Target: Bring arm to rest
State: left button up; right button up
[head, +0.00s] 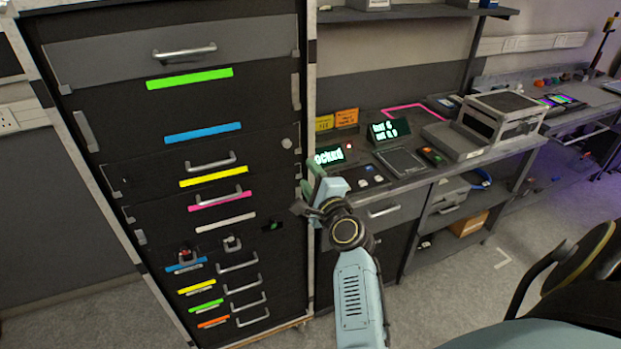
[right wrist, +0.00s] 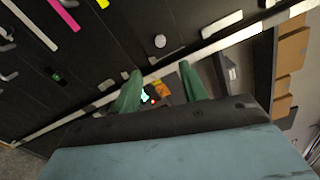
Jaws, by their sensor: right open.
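My right gripper (head: 312,183) is raised in front of the right edge of a tall black drawer cabinet (head: 110,130) in the head view. In the right wrist view its two green fingers (right wrist: 156,88) are spread apart, with nothing between them. The cabinet's frame edge and some small items on the bench show beyond the fingers. My right arm (head: 355,290) reaches up from the bottom of the head view. My left gripper does not show.
A workbench (head: 410,180) stands right of the cabinet, with lit displays (head: 389,130) and a grey boxy device (head: 500,115). A chair (head: 575,265) is at the right. A cardboard box (head: 468,224) sits on the low shelf. Floor (head: 440,285) is clear before the bench.

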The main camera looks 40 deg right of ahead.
dwell(0.4)
jog(key=s+a+f+n+g+y+b, duration=0.15)
jog(key=a+f+n, duration=0.25)
jog(key=f, duration=0.8)
jog(key=a+f+n+g+y+b, duration=0.25)
jog(key=a+f+n, duration=0.2)
jog(key=f, duration=0.75)
jog(key=s+a+f+n+g+b, duration=0.2)
jog(key=s+f, duration=0.2)
jog(key=f, duration=0.4)
jog(key=s+a+f+n+g+b, duration=0.1)
jog(key=s+a+f+n+g, duration=0.2)
jog(key=f, duration=0.6)
jog(key=s+f+n+g+b, duration=0.2)
jog(key=s+f+n, duration=0.2)
jog(key=s+f, duration=0.4)
jog(key=s+d+f+n+g+b, duration=0.1)
jog(key=s+f, duration=0.7)
jog(key=s, duration=1)
jog(key=s+d+f+n+g+b, duration=0.1)
jog(key=s+f+n+g+b, duration=0.2)
jog(key=s+f+n, duration=0.4)
jog(key=s+f+g, duration=0.1)
jog(key=s, duration=0.5)
jog(key=shift+f+n+g, duration=0.3)
jog(key=shift+f+n, duration=0.05)
jog(key=shift+f, duration=0.05)
jog(key=shift+d, duration=0.1)
